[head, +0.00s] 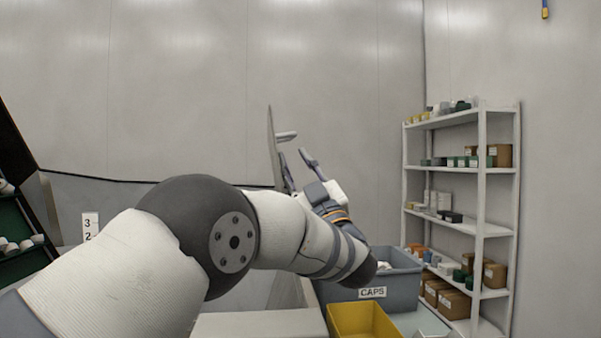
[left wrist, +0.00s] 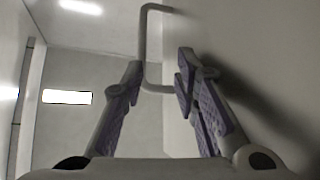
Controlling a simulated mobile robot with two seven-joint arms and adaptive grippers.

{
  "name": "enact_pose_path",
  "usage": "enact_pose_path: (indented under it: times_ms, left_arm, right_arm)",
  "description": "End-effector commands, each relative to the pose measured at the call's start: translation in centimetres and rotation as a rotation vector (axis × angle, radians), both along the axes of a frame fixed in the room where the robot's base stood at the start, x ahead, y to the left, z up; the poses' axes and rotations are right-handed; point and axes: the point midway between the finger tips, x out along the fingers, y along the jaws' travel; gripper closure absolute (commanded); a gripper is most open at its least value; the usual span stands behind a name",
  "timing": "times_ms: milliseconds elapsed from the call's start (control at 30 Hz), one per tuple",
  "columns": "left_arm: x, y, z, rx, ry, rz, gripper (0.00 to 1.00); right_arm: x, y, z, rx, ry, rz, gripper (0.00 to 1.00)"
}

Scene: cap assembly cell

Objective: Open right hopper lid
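The hopper lid (head: 271,150) stands nearly upright in the head view, seen almost edge-on as a thin grey panel. Its handle (head: 287,136) sticks out to the right from its face. My left gripper (head: 293,154) is just below and right of the handle, with its fingers apart. In the left wrist view the handle (left wrist: 144,45) is a grey U-shaped bar on the lid face (left wrist: 255,50). Its lower end lies between the open fingertips of my left gripper (left wrist: 160,78); I cannot tell whether they touch it. The hopper body is mostly hidden behind my left arm. My right gripper is out of view.
A grey bin labelled CAPS (head: 400,281) and a yellow bin (head: 356,320) stand below my left forearm. A white shelf rack (head: 481,200) with boxes is at the right. The space above the lid is clear.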

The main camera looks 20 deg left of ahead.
Motion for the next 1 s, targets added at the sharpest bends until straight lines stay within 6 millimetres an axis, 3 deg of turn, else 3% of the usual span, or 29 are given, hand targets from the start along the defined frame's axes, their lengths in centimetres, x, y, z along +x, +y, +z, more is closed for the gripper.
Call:
enact_pose_path:
  times_ms: [133, 567, 1000]
  left_arm:
    - [-1.0, -1.4, -1.5, -0.002, 0.001, 0.001, 0.71]
    - [-1.5, -2.0, -2.1, -0.002, 0.000, 0.001, 0.71]
    - [-3.4, -4.3, -4.7, -0.002, 0.000, 0.000, 0.71]
  right_arm:
    - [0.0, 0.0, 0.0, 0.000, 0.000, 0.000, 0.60]
    - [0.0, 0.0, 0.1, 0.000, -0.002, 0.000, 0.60]
    - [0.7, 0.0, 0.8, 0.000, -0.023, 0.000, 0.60]
